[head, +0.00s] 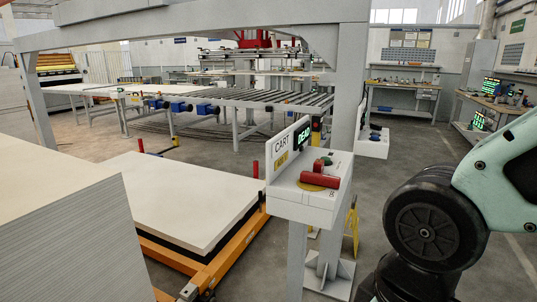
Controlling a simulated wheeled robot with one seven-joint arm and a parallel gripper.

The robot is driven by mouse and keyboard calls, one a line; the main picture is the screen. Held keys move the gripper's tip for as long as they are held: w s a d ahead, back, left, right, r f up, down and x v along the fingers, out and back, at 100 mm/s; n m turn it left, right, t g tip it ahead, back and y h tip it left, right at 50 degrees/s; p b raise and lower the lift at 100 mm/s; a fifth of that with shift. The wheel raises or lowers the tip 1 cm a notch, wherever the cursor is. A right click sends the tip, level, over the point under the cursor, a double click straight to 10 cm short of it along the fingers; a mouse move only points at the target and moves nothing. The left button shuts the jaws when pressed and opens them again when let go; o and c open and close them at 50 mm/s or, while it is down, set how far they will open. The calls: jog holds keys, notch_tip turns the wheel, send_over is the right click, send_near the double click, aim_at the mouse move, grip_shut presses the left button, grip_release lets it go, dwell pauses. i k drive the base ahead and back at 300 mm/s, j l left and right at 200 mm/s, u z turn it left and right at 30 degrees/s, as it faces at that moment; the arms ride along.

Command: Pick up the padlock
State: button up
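A white control box (290,206) stands on a post right of centre, with a panel marked CART and a green display (303,135) reading DEAD. On its sloping top lies a red, rounded, bar-like object (320,180) over a yellow disc. I cannot tell whether this is the padlock; no shackle is clear. A green button (326,161) sits behind it. No other padlock can be made out. My gripper is out of view; only links of my arm show at the right, apart from the box.
A large grey gantry post (348,90) rises right behind the box. A white board stack (60,235) fills the left; a low orange cart frame (222,258) carries a board (185,195). A roller table (265,97) stands behind. Floor right of the post is open.

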aim_at(318, 166)
jog(key=i+l+u, duration=0.1)
jog(key=u, duration=0.5)
jog(key=i+l+u, duration=0.15)
jog(key=l+u, duration=0.25)
jog(key=l, duration=0.25)
jog(key=l+u, duration=0.35)
jog(key=l, duration=0.25)
jog(key=i, duration=0.05)
